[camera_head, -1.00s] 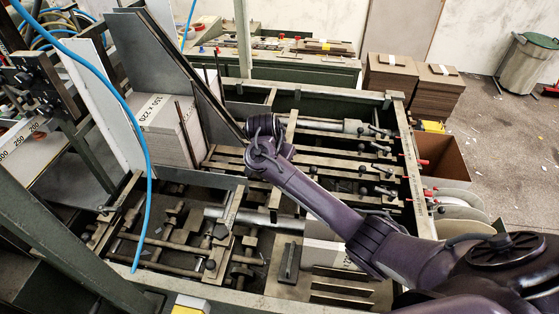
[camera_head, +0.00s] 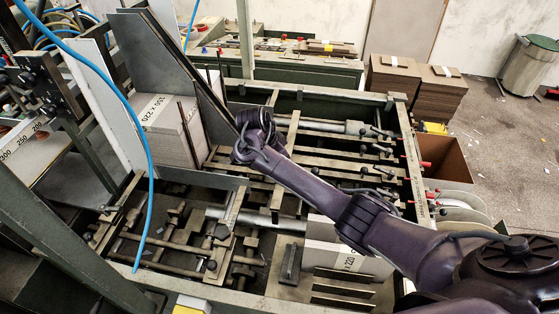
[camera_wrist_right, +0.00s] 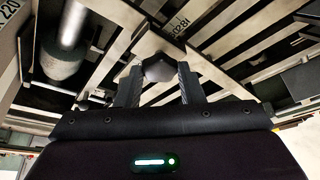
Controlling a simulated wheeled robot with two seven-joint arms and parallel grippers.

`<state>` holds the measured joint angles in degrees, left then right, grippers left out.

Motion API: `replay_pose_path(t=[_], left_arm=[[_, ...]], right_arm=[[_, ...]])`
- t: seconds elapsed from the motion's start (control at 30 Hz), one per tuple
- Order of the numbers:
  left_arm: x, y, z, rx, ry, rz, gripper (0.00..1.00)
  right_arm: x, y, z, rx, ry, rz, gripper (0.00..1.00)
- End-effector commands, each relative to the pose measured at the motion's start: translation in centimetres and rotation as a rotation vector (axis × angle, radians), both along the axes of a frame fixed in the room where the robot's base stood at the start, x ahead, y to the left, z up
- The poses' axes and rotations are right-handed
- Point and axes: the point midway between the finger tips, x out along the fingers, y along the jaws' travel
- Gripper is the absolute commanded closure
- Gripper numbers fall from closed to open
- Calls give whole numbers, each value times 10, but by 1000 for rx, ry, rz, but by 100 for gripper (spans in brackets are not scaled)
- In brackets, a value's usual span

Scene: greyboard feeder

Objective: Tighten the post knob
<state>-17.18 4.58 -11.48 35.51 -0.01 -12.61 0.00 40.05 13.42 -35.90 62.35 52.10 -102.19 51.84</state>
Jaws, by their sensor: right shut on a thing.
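The post knob (camera_wrist_right: 158,65) is a dark, faceted knob in the upper middle of the right wrist view, on a pale metal bar. My right gripper (camera_wrist_right: 159,80) is shut on it, with one dark finger on each side. In the head view my right arm reaches in from the lower right, and its wrist (camera_head: 255,135) is over the middle of the feeder, by the tall grey plate. The wrist hides the knob and the fingers there. My left gripper is in neither view.
The green feeder frame (camera_head: 408,160) surrounds many rails and rods. A greyboard stack (camera_head: 160,112) stands to the left of my wrist, and another stack (camera_head: 325,240) is under my forearm. A blue hose (camera_head: 146,170) hangs at the left. Board piles (camera_head: 392,80) stand behind right.

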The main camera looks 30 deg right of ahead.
Motion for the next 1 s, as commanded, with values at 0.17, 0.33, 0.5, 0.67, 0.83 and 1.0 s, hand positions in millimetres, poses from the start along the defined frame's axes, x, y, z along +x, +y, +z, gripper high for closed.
replay_pose_path(t=[0.17,0.33,0.5,0.67,0.83,1.0], left_arm=[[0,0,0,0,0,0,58],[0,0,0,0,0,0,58],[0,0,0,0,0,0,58],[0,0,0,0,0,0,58],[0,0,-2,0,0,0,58],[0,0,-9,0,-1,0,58]], right_arm=[[1,0,1,1,-4,-4,88],[1,0,1,2,-4,-3,59],[0,0,1,1,-3,-2,43],[0,0,0,0,-2,-1,43],[1,2,7,-1,-4,-2,43],[0,12,33,-2,-7,0,43]])
